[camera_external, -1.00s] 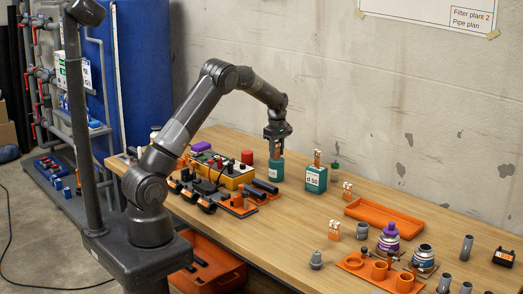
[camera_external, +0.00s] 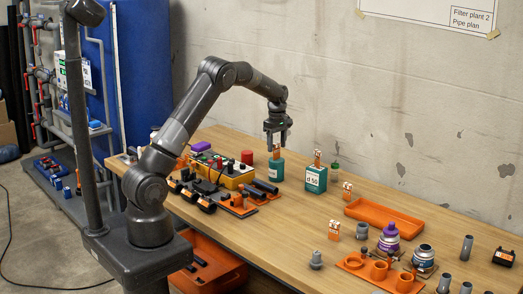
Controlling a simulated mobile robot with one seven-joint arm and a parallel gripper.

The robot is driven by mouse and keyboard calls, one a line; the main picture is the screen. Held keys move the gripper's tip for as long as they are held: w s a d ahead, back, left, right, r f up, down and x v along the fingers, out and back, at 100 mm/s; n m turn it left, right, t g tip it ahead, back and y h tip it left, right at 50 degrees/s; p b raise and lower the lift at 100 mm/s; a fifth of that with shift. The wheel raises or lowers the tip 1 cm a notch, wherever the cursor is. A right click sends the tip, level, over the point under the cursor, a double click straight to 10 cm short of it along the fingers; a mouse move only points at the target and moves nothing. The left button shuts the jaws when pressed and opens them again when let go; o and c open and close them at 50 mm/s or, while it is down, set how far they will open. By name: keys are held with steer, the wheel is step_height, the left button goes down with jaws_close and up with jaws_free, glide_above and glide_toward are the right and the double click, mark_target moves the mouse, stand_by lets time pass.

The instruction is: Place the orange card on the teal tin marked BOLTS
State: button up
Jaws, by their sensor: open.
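My gripper (camera_external: 277,143) is open and empty, pointing down just above a small teal tin (camera_external: 276,169) at the back middle of the bench. An orange card (camera_external: 276,152) stands upright on top of this tin, just below my fingertips. The tin's label is too small to read, so I cannot tell if it says BOLTS. A second teal tin (camera_external: 316,180), marked d 50, stands to the right with another orange-and-white card (camera_external: 317,158) upright on it. Two more such cards stand on the bench, one by the tray (camera_external: 347,190) and one nearer the front (camera_external: 334,230).
An orange tray (camera_external: 385,221) lies at the right back. An orange holder with rings (camera_external: 354,262), jars (camera_external: 389,238) and grey pipe fittings (camera_external: 467,248) fill the right front. A yellow device (camera_external: 232,178) and black-and-orange tools crowd the left.

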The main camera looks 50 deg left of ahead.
mark_target(277, 143)
step_height(277, 143, up, 9)
steer(key=shift+f, duration=0.1)
steer(key=s+d+r+m+t, duration=0.2)
steer(key=s+r+m, duration=0.4)
steer(key=s, duration=0.5)
steer(key=s+d+r+m+t, duration=0.1)
steer(key=s+d+r+m, duration=0.15)
steer(key=s+r, duration=0.65)
steer(key=s+d+f+m+t, duration=0.1)
steer(key=s+f+m, duration=0.2)
steer(key=s, duration=0.8)
steer(key=s+d+f+m+t, duration=0.1)
steer(key=s+d+f+m, duration=0.1)
steer(key=s+m, duration=0.4)
steer(key=s+f, duration=0.1)
steer(key=s, duration=0.4)
steer(key=shift+d+t, duration=0.25)
steer(key=shift+t, duration=0.05)
steer(key=shift+o, duration=0.5)
steer(key=shift+m, duration=0.25)
